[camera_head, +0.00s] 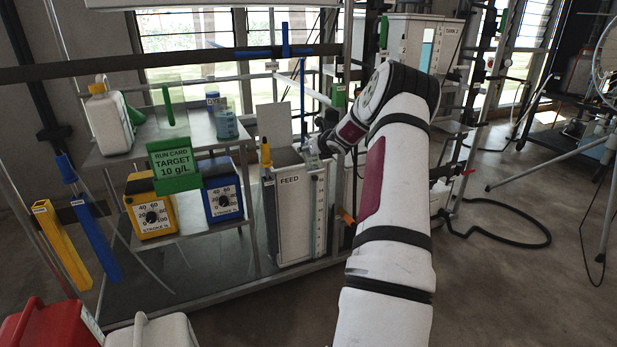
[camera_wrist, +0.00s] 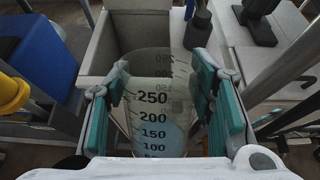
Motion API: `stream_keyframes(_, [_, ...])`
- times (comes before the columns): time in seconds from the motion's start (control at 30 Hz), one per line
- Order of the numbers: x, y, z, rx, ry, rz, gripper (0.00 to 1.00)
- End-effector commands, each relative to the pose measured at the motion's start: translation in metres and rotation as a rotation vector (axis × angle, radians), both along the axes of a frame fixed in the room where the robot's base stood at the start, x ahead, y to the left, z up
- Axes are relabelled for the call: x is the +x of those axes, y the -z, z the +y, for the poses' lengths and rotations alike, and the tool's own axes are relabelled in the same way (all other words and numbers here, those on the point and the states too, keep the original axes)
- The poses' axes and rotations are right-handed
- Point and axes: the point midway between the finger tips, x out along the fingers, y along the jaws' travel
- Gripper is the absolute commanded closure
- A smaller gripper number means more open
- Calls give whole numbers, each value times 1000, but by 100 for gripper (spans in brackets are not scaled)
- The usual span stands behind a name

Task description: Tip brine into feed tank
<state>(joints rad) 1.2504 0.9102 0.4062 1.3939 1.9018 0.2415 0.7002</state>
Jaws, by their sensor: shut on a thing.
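The feed tank (camera_head: 292,228) is a pale box labelled FEED, standing on the lower frame of the rack. My gripper (camera_head: 318,148) is over its top at the right side. In the wrist view my gripper's teal pads (camera_wrist: 165,92) are shut on both sides of a clear beaker (camera_wrist: 150,88) with black marks up to 250. Pale bluish liquid (camera_wrist: 172,135) shows low in the beaker. In the wrist view the tank's grey open top (camera_wrist: 101,48) lies just beyond the beaker's rim. My arm hides part of the beaker in the head view.
A blue pump (camera_head: 222,200) and a yellow pump (camera_head: 150,215) stand left of the tank. A green run card (camera_head: 173,165) reads TARGET 10 g/L. Tank 2 (camera_head: 415,45) is behind.

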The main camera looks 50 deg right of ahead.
Motion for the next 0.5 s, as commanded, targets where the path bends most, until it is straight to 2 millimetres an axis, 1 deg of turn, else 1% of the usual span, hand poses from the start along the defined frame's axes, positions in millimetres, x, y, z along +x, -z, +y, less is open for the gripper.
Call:
stream_keyframes(0.03, [-1, 4, 0, -5, 1, -8, 85])
stream_keyframes(0.5, [-7, -1, 4, -48, -1, -90, 85])
